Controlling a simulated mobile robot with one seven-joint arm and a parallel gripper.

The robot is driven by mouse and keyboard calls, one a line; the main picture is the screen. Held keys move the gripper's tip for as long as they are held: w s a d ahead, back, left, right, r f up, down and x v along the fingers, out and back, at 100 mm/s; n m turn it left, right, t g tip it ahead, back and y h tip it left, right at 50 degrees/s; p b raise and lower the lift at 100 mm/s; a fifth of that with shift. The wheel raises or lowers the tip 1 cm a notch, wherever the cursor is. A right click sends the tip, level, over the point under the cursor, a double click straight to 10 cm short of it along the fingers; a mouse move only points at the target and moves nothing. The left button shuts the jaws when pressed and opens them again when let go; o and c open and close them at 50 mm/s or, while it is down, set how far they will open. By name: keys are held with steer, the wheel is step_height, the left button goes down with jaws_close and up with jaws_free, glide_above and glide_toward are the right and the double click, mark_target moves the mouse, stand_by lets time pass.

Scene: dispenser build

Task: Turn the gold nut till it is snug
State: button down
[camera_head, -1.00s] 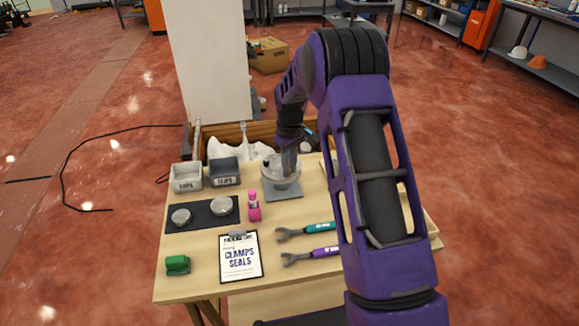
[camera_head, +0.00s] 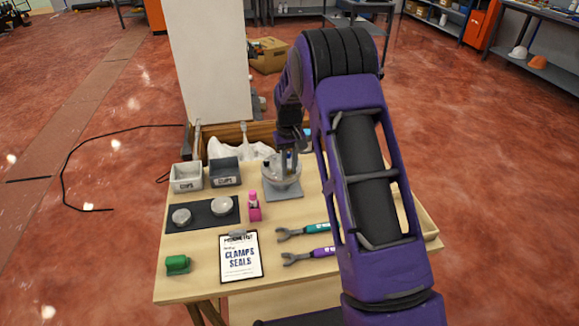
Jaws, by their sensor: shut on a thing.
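My gripper (camera_head: 289,161) points down over the silver bowl-shaped part (camera_head: 283,184) on a grey square plate (camera_head: 284,196) near the back of the wooden table. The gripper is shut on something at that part. What lies between the fingers is too small and too covered to make out, and I cannot pick out the gold nut in this view. Two wrenches lie at the front right of the table, one with a teal handle (camera_head: 317,229) and one with a purple handle (camera_head: 323,252).
A white bin (camera_head: 186,185) and a dark bin (camera_head: 225,180) stand left of the plate. A black mat (camera_head: 187,226) holds two round silver parts. A pink bottle (camera_head: 254,211), a clipboard (camera_head: 241,271) and a green object (camera_head: 177,265) lie nearer the front.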

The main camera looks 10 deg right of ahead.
steer(key=m, duration=0.3)
steer(key=shift+m, duration=0.3)
steer(key=shift+a+m, duration=0.1)
steer(key=shift+m, duration=1.8)
steer(key=c, duration=0.8)
jaws_free()
step_height(320, 180, up, 18)
steer(key=shift+f+p, duration=0.25)
steer(key=shift+p, duration=0.65)
